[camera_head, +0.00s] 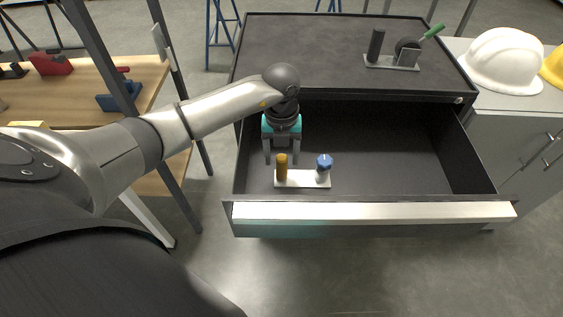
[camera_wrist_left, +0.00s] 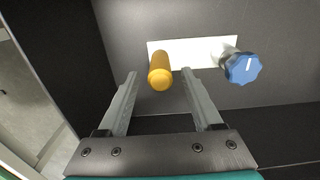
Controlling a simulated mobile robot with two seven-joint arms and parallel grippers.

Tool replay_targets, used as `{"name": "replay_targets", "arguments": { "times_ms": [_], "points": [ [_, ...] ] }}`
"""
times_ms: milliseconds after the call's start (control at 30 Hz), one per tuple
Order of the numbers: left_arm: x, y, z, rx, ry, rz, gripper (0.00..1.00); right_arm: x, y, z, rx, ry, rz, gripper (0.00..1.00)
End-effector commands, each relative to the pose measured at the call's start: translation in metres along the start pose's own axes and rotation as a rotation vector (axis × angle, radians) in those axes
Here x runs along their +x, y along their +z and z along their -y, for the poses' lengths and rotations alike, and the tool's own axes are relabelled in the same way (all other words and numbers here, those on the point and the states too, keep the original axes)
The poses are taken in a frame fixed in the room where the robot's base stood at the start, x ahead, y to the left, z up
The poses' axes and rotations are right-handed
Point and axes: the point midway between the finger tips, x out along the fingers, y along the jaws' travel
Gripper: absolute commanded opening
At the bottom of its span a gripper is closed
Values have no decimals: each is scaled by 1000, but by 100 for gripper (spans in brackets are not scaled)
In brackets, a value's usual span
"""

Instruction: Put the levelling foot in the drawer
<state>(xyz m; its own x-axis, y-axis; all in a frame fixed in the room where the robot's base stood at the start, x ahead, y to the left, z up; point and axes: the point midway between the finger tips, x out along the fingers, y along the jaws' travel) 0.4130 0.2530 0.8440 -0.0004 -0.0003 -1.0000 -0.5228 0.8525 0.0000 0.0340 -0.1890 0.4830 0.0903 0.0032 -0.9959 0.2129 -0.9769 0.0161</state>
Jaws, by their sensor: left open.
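A white plate (camera_head: 303,179) carrying an upright orange peg (camera_head: 281,167) and a blue knob (camera_head: 324,162) on a pale stem appears to lie on the floor of the open drawer (camera_head: 390,150), near its front. I take this piece to be the levelling foot, though its shape does not make that certain. My left gripper (camera_head: 281,160) points down into the drawer, open, its fingers on either side of the orange peg. In the left wrist view the peg (camera_wrist_left: 160,72) shows between the spread fingertips, with gaps on both sides. My right gripper is not seen.
On the cabinet top (camera_head: 310,35), a grey plate holds a dark cylinder (camera_head: 376,45), a round dark part and a green-handled piece. White (camera_head: 505,60) and yellow helmets sit on the right cabinet. A wooden bench (camera_head: 80,90) stands left. The drawer's right side is empty.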

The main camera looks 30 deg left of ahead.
Motion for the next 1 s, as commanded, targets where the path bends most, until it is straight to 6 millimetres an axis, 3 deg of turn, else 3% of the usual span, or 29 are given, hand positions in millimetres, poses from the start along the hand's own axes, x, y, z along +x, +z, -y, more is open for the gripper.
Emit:
{"name": "replay_targets", "arguments": {
  "times_ms": [33,200,400,1000],
  "points": [
    [-16,2,0,2,-2,6,67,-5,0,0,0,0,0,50],
    [-50,1,0,1,-2,4,67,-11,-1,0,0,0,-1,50],
    [-72,0,0,0,0,1,67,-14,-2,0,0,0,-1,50],
    [-76,0,0,0,0,1,67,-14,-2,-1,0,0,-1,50]
  ]
}}
